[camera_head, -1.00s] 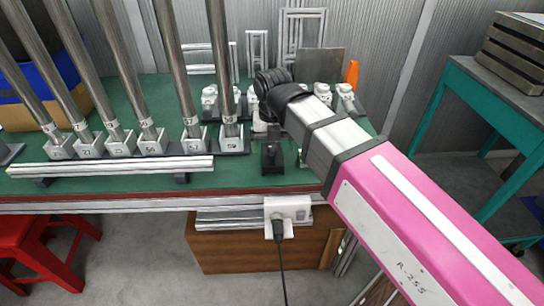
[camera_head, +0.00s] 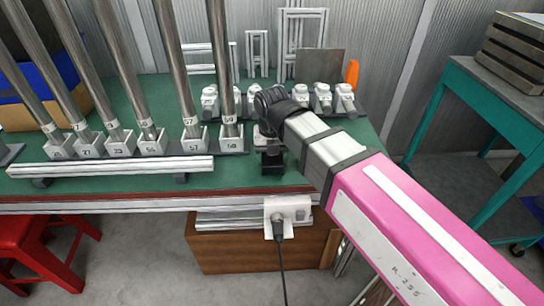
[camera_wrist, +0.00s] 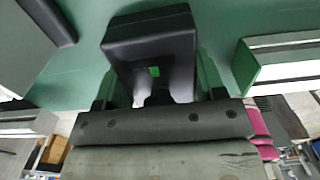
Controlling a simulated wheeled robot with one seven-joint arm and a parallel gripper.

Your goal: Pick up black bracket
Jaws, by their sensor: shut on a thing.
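The black bracket (camera_head: 272,164) stands on the green table near its front edge, below my wrist in the head view. In the wrist view the bracket (camera_wrist: 150,35) is a dark block with a square top and a small opening through it. My gripper (camera_head: 268,143) points down onto the bracket from above. In the wrist view its fingers (camera_wrist: 156,88) lie on either side of the bracket and are shut on it. The fingertips are largely hidden in the head view. I cannot tell whether the bracket's base is clear of the table.
Several tilted metal tubes in numbered holders (camera_head: 150,142) stand left of the bracket. A metal rail (camera_head: 110,167) lies along the front edge. White and grey fittings (camera_head: 322,97) stand behind to the right, near an orange piece (camera_head: 352,72). The green surface right of the bracket is clear.

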